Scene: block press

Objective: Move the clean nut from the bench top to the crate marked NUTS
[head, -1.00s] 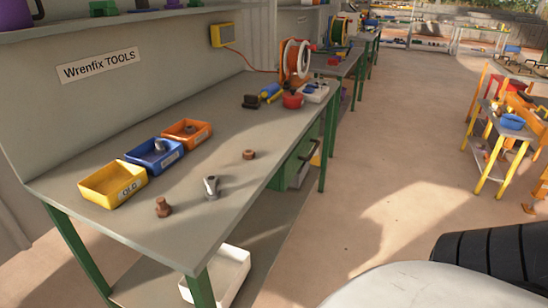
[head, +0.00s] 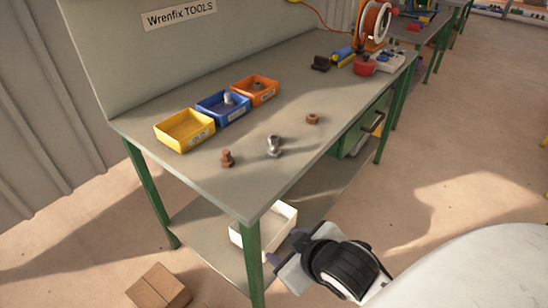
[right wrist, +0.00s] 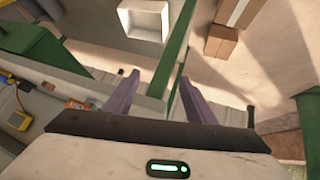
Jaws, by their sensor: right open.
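A shiny grey metal piece (head: 274,147) lies on the bench top (head: 205,175); it looks bolt-like, and I cannot tell whether it includes a nut. A rusty bolt (head: 227,158) stands to its left, and a rusty brown nut (head: 312,118) lies behind it to the right. A yellow crate (head: 172,144), blue crate (head: 208,115) and orange crate (head: 243,101) stand in a row; the blue holds a grey piece, the orange a brown one. Their labels are too small to read surely. My right gripper (head: 286,250) is open and empty, off the bench's front edge. My left gripper is out of view.
A white tray (head: 284,214) sits on the lower shelf near my right gripper. A cardboard box (head: 158,285) is on the floor. A cable reel (head: 375,25), red pot (head: 364,67) and other tools crowd the bench's far end. The front bench top is mostly clear.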

